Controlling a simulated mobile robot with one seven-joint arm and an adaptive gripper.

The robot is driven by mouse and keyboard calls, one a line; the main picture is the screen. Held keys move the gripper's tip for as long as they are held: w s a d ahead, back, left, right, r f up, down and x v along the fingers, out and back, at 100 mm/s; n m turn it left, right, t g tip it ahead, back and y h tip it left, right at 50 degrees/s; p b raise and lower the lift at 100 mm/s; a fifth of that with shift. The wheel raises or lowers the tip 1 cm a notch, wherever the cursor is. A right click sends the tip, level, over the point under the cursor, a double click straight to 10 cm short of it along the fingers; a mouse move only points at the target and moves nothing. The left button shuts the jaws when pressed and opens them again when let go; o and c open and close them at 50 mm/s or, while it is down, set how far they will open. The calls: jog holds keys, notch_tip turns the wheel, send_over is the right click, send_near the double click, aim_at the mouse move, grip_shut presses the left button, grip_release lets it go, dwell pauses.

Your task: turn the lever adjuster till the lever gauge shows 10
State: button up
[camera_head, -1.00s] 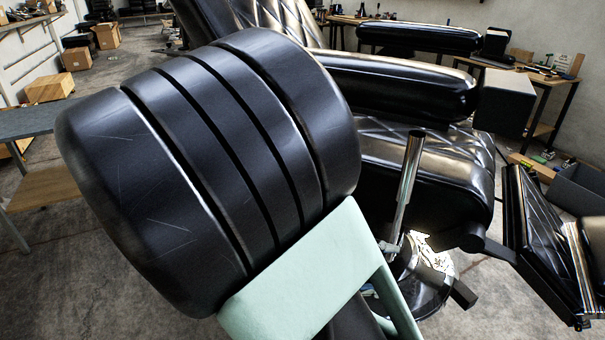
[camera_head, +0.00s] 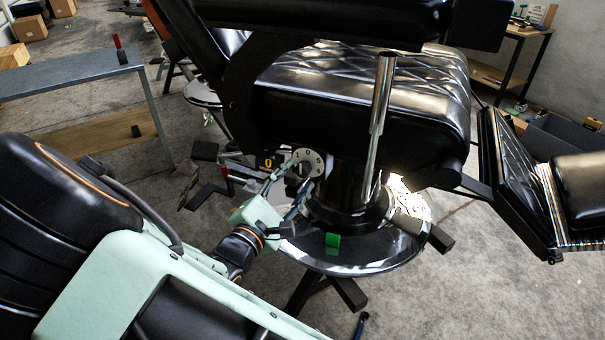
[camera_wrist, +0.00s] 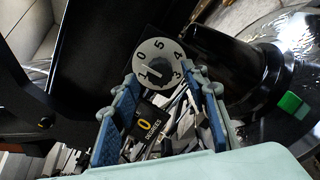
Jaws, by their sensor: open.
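A round grey dial (camera_wrist: 158,65) with numbers around its face, apparently the lever adjuster, sits on the dark side of the chair. In the head view it is the small disc (camera_head: 308,162) under the seat. Just below it in the wrist view, a black gauge (camera_wrist: 147,122) shows a yellow 0 above "DEGREES"; its yellow digit also shows in the head view (camera_head: 268,162). My gripper (camera_wrist: 163,86) is open, its blue fingers either side of the dial's lower part. Nothing is held, and I cannot tell if a finger touches the dial.
A chrome lever (camera_head: 381,120) stands upright right of the dial. The chair's round base (camera_head: 385,258) carries a green block (camera_head: 332,243). Dark loose items lie on the floor behind my gripper. A grey workbench (camera_head: 70,82) stands at the left.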

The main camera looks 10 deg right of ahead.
aim_at(301, 173)
jog(key=shift+b+x, duration=0.4)
jog(key=shift+x, duration=1.65)
jog(key=shift+c, duration=0.7)
grip_shut()
